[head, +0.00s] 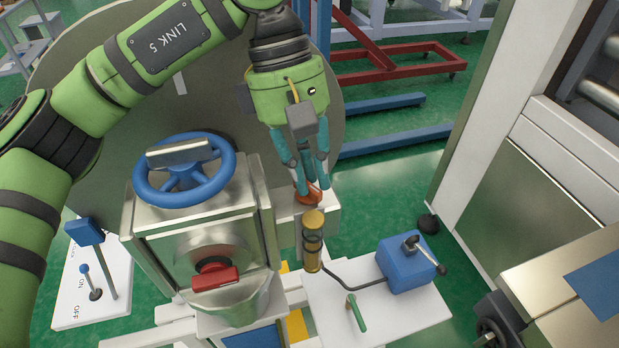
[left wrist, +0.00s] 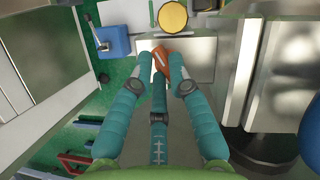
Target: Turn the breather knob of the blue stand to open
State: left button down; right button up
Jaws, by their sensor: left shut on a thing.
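An orange-red knob (head: 309,197) sits on a small metal block beside the metal housing in the head view. It also shows in the left wrist view (left wrist: 160,62), with a white mark on its top. My left gripper (head: 308,188) points down with its fingers shut on the knob, one on each side; the fingertips also flank it in the left wrist view (left wrist: 160,64). The fingers hide part of the knob, and I cannot read any open or closed marking. My right gripper is in neither view.
A blue handwheel (head: 184,170) and a red handle (head: 215,279) are on the metal housing at left. A brass-capped cylinder (head: 313,240) stands close in front of the knob. A blue box with a lever (head: 407,266) is at right. An ON/OFF lever (head: 91,283) stands far left.

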pick_arm(q)
jog(key=shift+s+d+m, duration=0.15)
jog(key=shift+m, duration=0.25)
jog(key=shift+m+g+y, duration=0.3)
jog(key=shift+m+y, duration=0.2)
jog(key=shift+m, duration=0.8)
